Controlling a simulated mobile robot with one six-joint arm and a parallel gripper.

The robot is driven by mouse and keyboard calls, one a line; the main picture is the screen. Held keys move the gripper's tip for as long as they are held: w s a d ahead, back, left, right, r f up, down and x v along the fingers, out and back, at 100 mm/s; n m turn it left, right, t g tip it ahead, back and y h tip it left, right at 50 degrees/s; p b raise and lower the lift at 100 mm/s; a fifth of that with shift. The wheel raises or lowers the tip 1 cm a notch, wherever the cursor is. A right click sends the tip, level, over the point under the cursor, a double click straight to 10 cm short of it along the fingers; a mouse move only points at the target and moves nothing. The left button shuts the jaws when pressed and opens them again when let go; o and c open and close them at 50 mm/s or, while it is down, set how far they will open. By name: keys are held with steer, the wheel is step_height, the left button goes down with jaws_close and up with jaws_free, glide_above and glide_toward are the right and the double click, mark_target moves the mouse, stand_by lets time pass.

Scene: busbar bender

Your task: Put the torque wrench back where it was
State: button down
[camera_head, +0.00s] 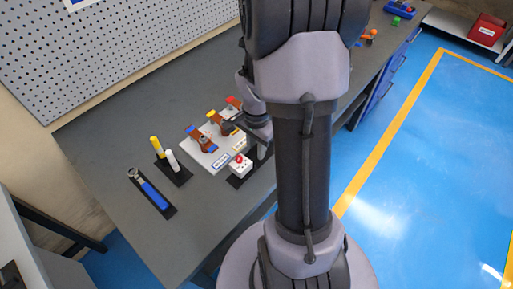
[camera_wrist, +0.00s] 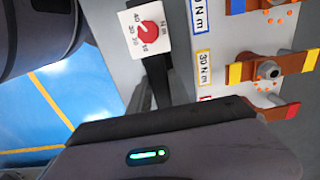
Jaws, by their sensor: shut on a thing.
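A wrench with a metal head and a blue handle (camera_head: 153,194) lies on a narrow dark mat at the left of the bench in the head view. It is the only wrench I can make out, and it is apart from my arm. My gripper (camera_wrist: 160,130) fills the bottom of the wrist view, with a green light on its body.
A pale board (camera_head: 207,156) carries brown busbars with coloured ends and torque labels, close to my gripper. A pegboard (camera_head: 110,50) backs the bench. The front left bench is clear.

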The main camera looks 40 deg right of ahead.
steer(key=shift+f+b, duration=0.3)
steer(key=shift+f, duration=0.15)
steer(key=shift+r, duration=0.1)
steer(key=c, duration=1.2)
jaws_free()
steer(key=shift+r, duration=0.1)
step_height(320, 180, up, 13)
steer(key=p, duration=0.6)
steer(key=a+r+n+t, duration=0.3)
steer(key=a+r+n, duration=0.3)
steer(key=a+r, duration=0.45)
steer(key=s+a+r+n+t+y, duration=0.1)
steer(key=s+a+r+n, duration=0.2)
steer(key=a, duration=0.4)
steer(key=s+a+r+n+t+y, duration=0.1)
steer(key=s+a+n+t, duration=0.1)
steer(key=s+a+n, duration=0.3)
steer(key=shift+m, duration=0.6)
steer(key=f+b, duration=0.1)
steer(key=a+f+b, duration=0.1)
steer(key=f+b, duration=0.2)
steer(key=shift+w+a+f, duration=0.15)
steer(key=shift+w+a, duration=0.15)
steer(key=shift+w, duration=0.1)
